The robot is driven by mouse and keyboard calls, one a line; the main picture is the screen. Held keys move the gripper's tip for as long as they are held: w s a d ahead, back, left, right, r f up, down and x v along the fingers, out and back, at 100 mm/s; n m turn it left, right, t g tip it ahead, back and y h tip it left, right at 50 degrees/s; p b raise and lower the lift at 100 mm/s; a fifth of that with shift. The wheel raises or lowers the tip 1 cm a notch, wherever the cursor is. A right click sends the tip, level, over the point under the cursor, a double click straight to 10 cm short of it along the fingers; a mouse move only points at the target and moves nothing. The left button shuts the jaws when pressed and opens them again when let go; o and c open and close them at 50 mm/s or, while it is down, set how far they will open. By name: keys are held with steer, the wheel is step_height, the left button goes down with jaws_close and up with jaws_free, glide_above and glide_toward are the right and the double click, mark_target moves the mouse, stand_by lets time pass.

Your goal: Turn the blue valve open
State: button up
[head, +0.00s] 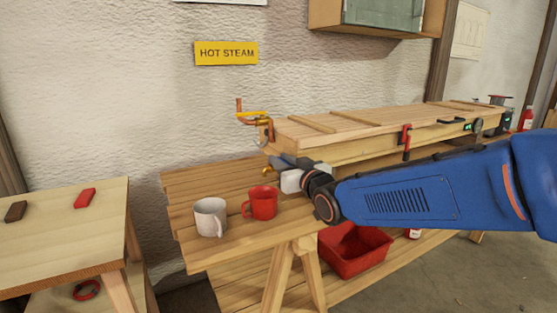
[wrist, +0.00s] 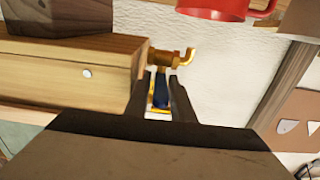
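The blue valve handle (wrist: 161,92) shows in the wrist view, below a brass fitting with a bent spout (wrist: 182,59) at the end of the wooden box. My gripper (wrist: 160,84) is open, with one dark finger on each side of the blue handle. Narrow gaps show between handle and fingers, so it does not look clamped. In the head view my gripper (head: 278,161) is at the left end of the long wooden box (head: 340,128). The brass spout (head: 267,171) shows just below it there. The blue handle cannot be made out in that view.
A copper pipe with a yellow lever (head: 251,115) rises above the gripper. A red mug (head: 263,203) and a white mug (head: 210,218) stand on the slatted bench (head: 190,190) close by. A red bin (head: 354,250) sits below. The bench's left part is clear.

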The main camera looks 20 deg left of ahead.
steer(key=shift+x, duration=0.85)
jaws_close()
